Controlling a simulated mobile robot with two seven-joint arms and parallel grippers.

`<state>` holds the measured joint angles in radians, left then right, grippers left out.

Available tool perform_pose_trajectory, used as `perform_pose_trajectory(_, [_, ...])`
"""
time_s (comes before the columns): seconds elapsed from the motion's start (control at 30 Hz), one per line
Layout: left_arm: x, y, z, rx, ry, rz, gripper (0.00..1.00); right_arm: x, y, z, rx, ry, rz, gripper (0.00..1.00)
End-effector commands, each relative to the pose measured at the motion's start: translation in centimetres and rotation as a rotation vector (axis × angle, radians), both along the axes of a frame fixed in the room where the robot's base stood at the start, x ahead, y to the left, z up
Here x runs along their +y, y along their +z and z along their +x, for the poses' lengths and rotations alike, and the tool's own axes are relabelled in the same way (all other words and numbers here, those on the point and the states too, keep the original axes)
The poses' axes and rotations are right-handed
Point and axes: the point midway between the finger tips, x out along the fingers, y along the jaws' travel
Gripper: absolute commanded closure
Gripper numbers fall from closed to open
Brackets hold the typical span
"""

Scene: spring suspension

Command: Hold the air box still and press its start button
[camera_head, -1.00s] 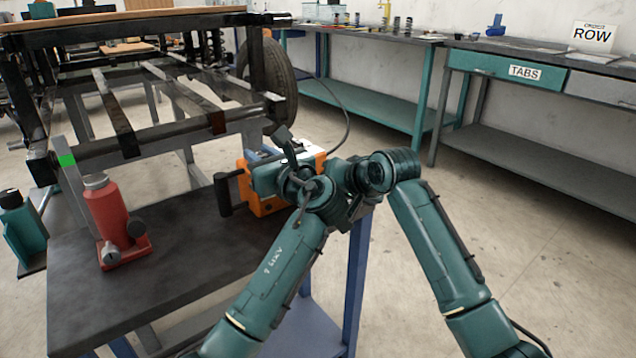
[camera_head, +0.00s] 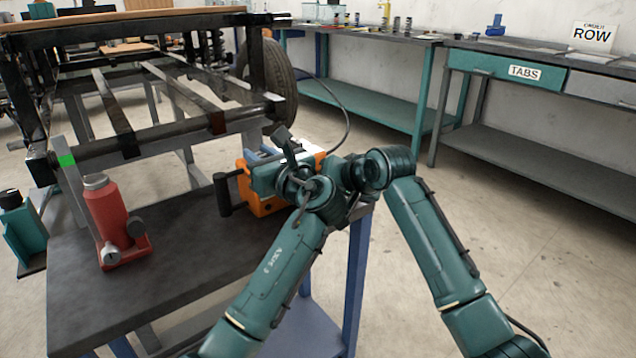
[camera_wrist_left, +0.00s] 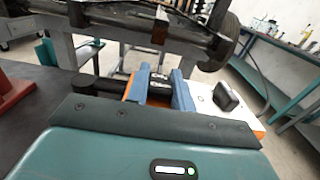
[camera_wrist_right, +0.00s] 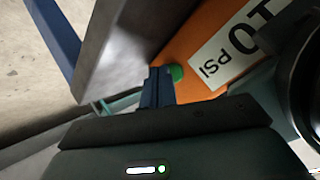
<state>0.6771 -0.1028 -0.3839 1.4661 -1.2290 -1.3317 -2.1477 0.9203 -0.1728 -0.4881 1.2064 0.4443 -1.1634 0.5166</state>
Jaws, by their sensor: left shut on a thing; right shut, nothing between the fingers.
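The orange air box (camera_head: 262,206) sits on the dark table, near its far right edge, partly covered by my arms in the head view. My left gripper (camera_wrist_left: 160,88) has its blue fingers around part of the box's upper side and is shut on it. The box's white panel with a black knob (camera_wrist_left: 226,97) shows beside the fingers. My right gripper (camera_wrist_right: 160,75) is shut and empty. Its blue fingertips are right beside the green button (camera_wrist_right: 176,73) on the box's orange face, seemingly at it; contact cannot be told. The box's label reads "10 PSI".
A red bottle jack (camera_head: 110,220) stands on the dark table (camera_head: 185,265), left of the box. A vehicle frame with a tyre (camera_head: 270,85) is behind. A teal jack-like object (camera_head: 22,232) is at far left. Workbenches (camera_head: 385,105) line the wall.

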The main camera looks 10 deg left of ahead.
Motion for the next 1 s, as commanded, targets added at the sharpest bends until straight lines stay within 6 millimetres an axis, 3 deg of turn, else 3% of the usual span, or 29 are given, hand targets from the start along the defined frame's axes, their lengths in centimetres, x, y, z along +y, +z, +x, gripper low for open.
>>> perform_pose_trajectory(1.0, [-0.65,-0.07,-0.04,0.001,-0.014,-0.003,1.00,1.07,0.09,0.48,-0.002,0.003,0.005,1.00])
